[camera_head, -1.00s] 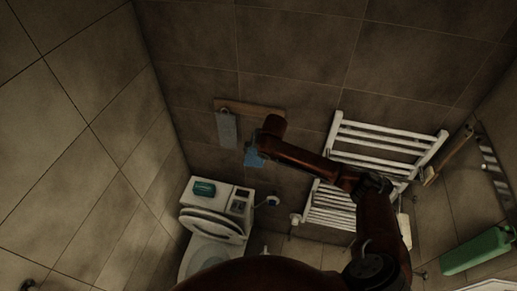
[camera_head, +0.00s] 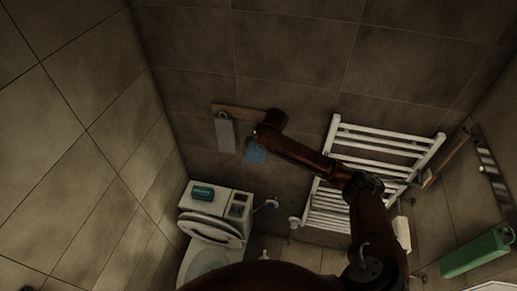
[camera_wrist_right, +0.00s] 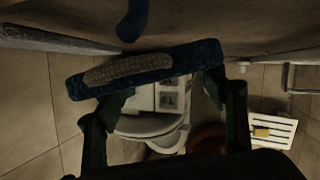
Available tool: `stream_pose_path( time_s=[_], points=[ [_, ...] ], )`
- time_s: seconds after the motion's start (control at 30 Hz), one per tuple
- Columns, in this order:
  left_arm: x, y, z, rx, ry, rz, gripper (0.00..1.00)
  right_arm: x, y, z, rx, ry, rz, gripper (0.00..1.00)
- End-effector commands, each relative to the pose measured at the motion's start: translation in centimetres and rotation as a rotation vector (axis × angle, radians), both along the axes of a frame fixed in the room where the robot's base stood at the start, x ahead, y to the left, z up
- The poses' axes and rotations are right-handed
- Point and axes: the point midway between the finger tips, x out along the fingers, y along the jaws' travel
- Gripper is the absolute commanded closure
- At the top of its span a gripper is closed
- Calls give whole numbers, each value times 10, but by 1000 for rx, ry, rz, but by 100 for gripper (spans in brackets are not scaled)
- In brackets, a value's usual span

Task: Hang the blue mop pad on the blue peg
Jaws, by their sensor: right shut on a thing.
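The blue mop pad (camera_head: 256,153) hangs below my right gripper, in front of the back wall, just right of a grey pad. In the right wrist view the pad (camera_wrist_right: 150,68) lies across both fingertips, and my right gripper (camera_wrist_right: 155,85) is shut on it. The blue peg (camera_wrist_right: 132,18) shows at the top of that view, a little beyond the pad and apart from it in the picture. In the head view my arm hides the peg. My left gripper is not in view.
A wooden rail (camera_head: 235,112) on the wall carries the grey pad (camera_head: 225,132). A white towel rack (camera_head: 375,150) is right of my arm. A toilet (camera_head: 210,235) with a teal box (camera_head: 202,193) on its cistern stands below.

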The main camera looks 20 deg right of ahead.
Motion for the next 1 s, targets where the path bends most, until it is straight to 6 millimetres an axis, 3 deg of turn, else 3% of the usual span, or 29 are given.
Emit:
stream_pose_path(
  time_s=[0.6, 1.0],
  points=[
    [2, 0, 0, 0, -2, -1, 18, 26, -20, -7, 0, 1, 0, 59],
    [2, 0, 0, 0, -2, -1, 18, 31, -24, -14, 0, 1, 1, 59]
  ],
)
